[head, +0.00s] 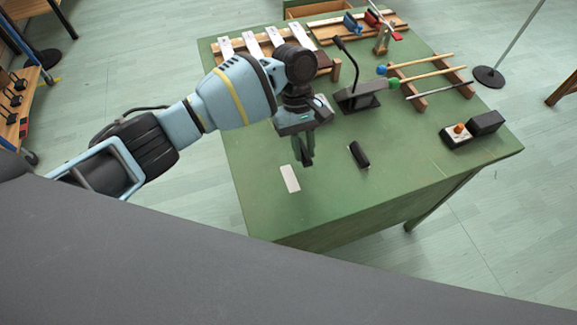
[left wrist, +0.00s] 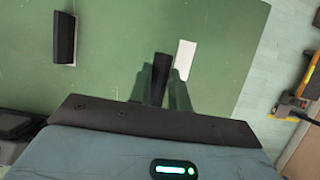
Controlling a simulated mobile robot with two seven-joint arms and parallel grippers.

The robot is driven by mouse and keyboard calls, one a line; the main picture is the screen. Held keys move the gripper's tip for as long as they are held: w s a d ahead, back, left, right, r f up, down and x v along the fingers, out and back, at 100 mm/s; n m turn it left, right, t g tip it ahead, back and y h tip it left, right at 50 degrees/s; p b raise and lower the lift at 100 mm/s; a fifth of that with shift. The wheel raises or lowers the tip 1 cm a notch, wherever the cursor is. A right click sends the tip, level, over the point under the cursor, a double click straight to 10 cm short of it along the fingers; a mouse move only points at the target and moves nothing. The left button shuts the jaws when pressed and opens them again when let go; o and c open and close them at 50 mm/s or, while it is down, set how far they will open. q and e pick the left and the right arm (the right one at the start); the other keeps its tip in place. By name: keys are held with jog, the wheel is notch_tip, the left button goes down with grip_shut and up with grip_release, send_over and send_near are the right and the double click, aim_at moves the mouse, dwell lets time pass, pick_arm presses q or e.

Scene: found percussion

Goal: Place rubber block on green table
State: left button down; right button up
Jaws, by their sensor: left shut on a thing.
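My left gripper (head: 304,160) is over the front part of the green table (head: 390,195), pointing down. In the left wrist view its two fingers (left wrist: 161,92) are shut on a black block, taken as the rubber block (left wrist: 161,72). In the head view the held block is hard to tell from the dark fingers. I cannot tell whether it touches the tabletop. My right gripper is not in view.
Another black block (head: 358,154) lies on the table to the right, and a white strip (head: 290,178) lies near the gripper. A microphone stand (head: 360,97), wooden racks with mallets (head: 425,72) and a small box (head: 456,135) stand farther off. The table's front is mostly clear.

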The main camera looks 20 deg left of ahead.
aim_at(292, 182)
pick_arm(q)
jog(key=s+a, duration=0.1)
jog(key=s, duration=0.2)
jog(key=shift+a+p, duration=0.35)
jog(key=shift+p, duration=0.05)
jog(key=shift+s+a+f, duration=0.25)
jog(key=shift+s+f, duration=0.1)
jog(key=shift+s, duration=0.3)
jog(key=shift+f, duration=1.7)
jog(key=c, duration=1.3)
grip_release()
jog(key=shift+w, duration=0.1)
jog(key=v, duration=1.2)
jog(key=shift+p, duration=0.3)
jog(key=shift+d+r, duration=0.1)
jog(key=shift+r, duration=0.05)
